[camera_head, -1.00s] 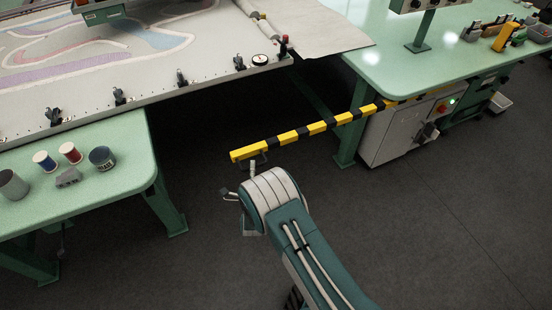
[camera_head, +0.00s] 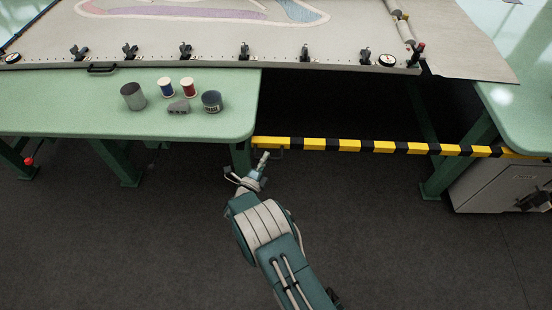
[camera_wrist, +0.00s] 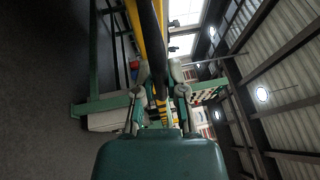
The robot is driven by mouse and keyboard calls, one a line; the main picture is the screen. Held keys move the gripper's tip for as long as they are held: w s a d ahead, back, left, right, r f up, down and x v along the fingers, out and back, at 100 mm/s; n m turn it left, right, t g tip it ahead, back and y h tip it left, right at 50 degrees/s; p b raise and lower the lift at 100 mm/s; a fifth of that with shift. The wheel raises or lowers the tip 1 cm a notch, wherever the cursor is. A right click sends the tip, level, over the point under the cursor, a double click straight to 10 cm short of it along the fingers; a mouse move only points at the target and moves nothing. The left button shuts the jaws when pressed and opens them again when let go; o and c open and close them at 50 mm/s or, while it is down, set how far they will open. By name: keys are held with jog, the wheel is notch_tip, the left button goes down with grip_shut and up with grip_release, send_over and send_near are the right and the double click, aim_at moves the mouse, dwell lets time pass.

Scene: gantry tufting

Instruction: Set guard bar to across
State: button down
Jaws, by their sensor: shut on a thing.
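The guard bar (camera_head: 345,145), striped yellow and black, lies level across the gap between the left green table and the right green table. Its left end meets the left table's front corner and leg. It also runs up the wrist view (camera_wrist: 135,22). My gripper (camera_head: 264,158) is at the bar's left end, just below it. In the wrist view, my gripper (camera_wrist: 159,92) has its fingers on both sides of a dark rod, seemingly the bar's handle, and is shut on it. The exact contact is hard to see.
The left table (camera_head: 60,110) carries a grey cup (camera_head: 133,96), two thread spools, a small grey block and a dark tin (camera_head: 211,101). The tufting frame (camera_head: 200,40) is behind. A grey cabinet (camera_head: 490,188) stands at the right. The dark floor in front is open.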

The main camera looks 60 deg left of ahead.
jog(key=shift+s+f, duration=0.15)
jog(key=shift+f, duration=0.1)
jog(key=c, duration=0.7)
grip_release()
jog(key=shift+a, duration=0.35)
jog(key=shift+d, duration=0.1)
jog(key=shift+s+d+r, duration=0.1)
jog(key=shift+s+d, duration=0.05)
jog(key=v, duration=1.1)
jog(key=shift+s+f, duration=0.25)
jog(key=shift+s, duration=0.05)
